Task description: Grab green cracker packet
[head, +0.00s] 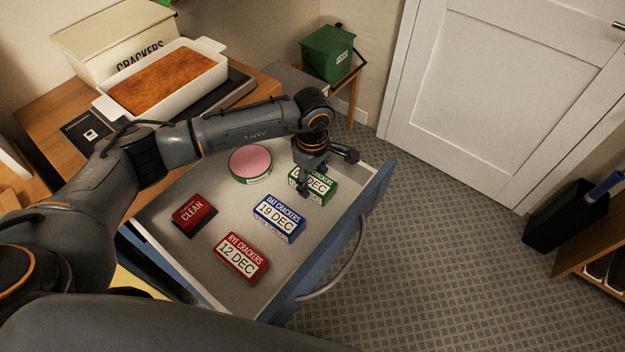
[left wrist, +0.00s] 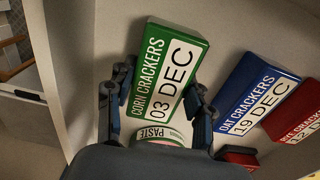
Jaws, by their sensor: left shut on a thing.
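The green corn crackers packet (head: 322,187) lies in the open drawer, at its far right corner in the head view. In the left wrist view the packet (left wrist: 166,70) reads "CORN CRACKERS 03 DEC". My left gripper (head: 303,181) reaches down over the packet and covers part of it. In the left wrist view the fingers of my left gripper (left wrist: 158,108) stand on both sides of the packet's near end and are shut on it. The packet appears at or close to the drawer floor. My right gripper is not in view.
The drawer (head: 188,260) also holds a blue oat crackers packet (head: 278,219), a red rye crackers packet (head: 241,258), a red "CLEAN" block (head: 193,214) and a round pink-topped tin (head: 250,164). The drawer's front panel (head: 345,240) stands right of the packets. A baking dish (head: 165,85) sits on the cabinet behind.

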